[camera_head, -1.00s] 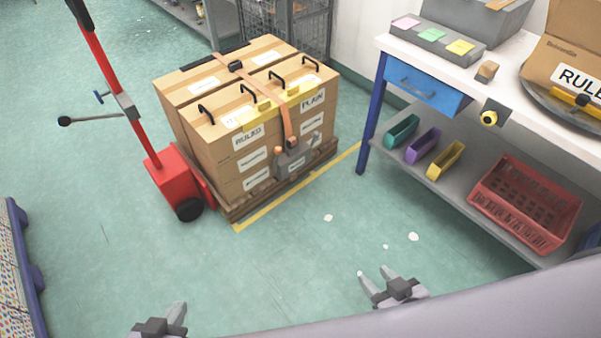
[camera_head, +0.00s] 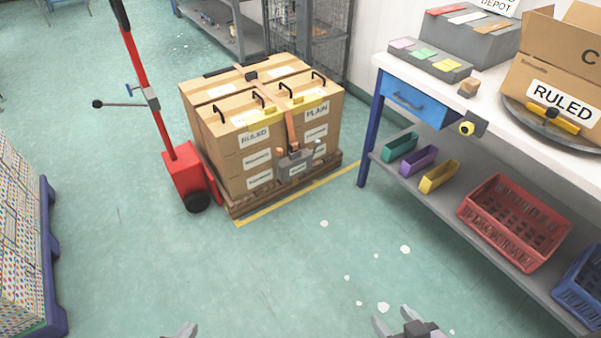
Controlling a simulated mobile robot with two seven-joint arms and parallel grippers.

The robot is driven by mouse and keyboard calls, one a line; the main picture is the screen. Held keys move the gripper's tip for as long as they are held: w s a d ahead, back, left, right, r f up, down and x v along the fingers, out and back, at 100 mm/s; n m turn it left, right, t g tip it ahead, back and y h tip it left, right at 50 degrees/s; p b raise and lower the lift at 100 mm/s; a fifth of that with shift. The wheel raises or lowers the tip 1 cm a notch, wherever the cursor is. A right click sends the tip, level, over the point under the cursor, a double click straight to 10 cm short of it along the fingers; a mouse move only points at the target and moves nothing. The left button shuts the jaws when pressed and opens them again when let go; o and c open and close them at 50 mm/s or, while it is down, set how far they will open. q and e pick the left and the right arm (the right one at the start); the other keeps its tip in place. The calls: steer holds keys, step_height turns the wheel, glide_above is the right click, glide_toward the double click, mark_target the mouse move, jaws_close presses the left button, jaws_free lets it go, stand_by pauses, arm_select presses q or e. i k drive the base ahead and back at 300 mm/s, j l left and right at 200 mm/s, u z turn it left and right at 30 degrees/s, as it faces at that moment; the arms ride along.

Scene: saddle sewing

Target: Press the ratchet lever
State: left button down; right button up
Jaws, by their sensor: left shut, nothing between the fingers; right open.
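A ratchet (camera_head: 295,163) sits low on the front of a stack of brown cartons (camera_head: 232,170), at the end of an orange strap (camera_head: 290,130) that runs over the top. Its lever is too small to make out clearly. My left gripper (camera_head: 182,328) shows only as a grey tip at the bottom edge, mostly cut off. My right gripper (camera_head: 393,319) is open and empty at the bottom edge, right of centre. Both grippers are well short of the cartons and touch nothing in view.
The cartons stand on a wooden pallet (camera_head: 240,208) with a red pallet jack (camera_head: 184,173) at its left. A white workbench (camera_head: 480,88) with a lower shelf and a red crate (camera_head: 512,222) is on the right. A blue-framed bin (camera_head: 52,268) is at left.

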mark_target(279, 152)
steer(key=k+l, duration=0.35)
steer(key=z, duration=0.5)
steer(key=i+j+z, duration=0.2)
steer(key=z, duration=0.15)
steer(key=i+j+z, duration=0.15)
steer(key=j+z, duration=0.2)
steer(key=i+j+z, duration=0.1)
steer(key=j, duration=0.25)
steer(key=i+j+z, duration=0.15)
steer(key=j, duration=0.25)
steer(key=i+j+z, duration=0.1)
steer(key=j, duration=0.3)
steer(key=i+j+z, duration=0.15)
steer(key=j, duration=0.25)
steer(key=i+j, duration=0.1)
steer(key=j, duration=0.35)
steer(key=i+j, duration=0.1)
steer(key=j, duration=0.35)
steer(key=i+j, duration=0.1)
steer(key=j, duration=0.4)
steer(key=i+j, duration=0.1)
steer(key=j, duration=0.35)
